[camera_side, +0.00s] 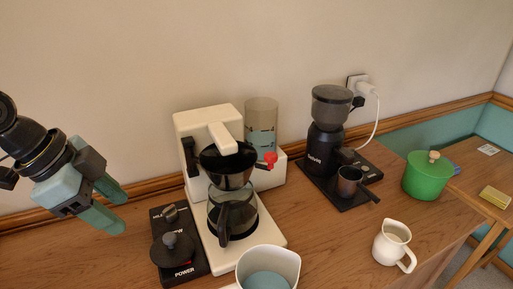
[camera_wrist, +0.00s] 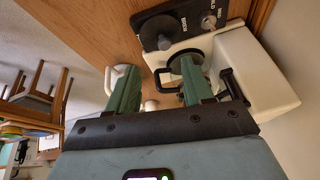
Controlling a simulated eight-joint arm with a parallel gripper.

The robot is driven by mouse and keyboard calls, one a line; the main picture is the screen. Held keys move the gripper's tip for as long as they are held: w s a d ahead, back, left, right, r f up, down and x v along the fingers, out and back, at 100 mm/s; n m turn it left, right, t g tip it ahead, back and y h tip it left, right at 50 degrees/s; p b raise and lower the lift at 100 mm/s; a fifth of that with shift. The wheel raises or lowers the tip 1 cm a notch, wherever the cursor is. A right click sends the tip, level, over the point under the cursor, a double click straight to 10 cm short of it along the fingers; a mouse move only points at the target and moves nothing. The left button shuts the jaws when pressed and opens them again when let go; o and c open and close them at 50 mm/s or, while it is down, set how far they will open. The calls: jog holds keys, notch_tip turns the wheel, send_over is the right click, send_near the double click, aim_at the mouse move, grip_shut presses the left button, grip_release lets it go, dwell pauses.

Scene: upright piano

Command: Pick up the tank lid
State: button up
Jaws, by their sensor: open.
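A round black disc with a raised knob (camera_side: 172,246) lies on the black control panel left of the white coffee maker. It looks like a lid, but I cannot tell for sure that it is the tank lid. It also shows in the wrist view (camera_wrist: 159,32). The clear tank (camera_side: 262,122) at the back of the coffee maker (camera_side: 262,228) shows no lid on top. My gripper (camera_side: 120,211) is open and empty, in the air to the left of and above the panel. Its two green fingers also show in the wrist view (camera_wrist: 160,68), apart from the disc.
A glass carafe (camera_side: 232,214) sits in the coffee maker. A white mug (camera_side: 268,262) stands in front of it. A black grinder (camera_side: 325,140), a white pitcher (camera_side: 393,243) and a green pot (camera_side: 427,178) stand to the right. The wall is close behind.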

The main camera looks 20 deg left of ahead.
jog(key=shift+o, duration=0.5)
jog(key=w+a+f+n+t+y, duration=0.2)
jog(key=w+a+f+n+t, duration=0.1)
jog(key=a+n, duration=0.7)
jog(key=shift+w+a+f+n+t+y, duration=0.15)
jog(key=shift+w+a+n+t+y, duration=0.15)
jog(key=shift+w+a+y, duration=0.1)
jog(key=shift+d, duration=0.1)
jog(key=m+g+h, duration=0.7)
jog(key=m+h, duration=0.5)
jog(key=m, duration=0.6)
send_near(166, 235)
jog(key=x, duration=0.9)
jog(key=shift+d+f, duration=0.1)
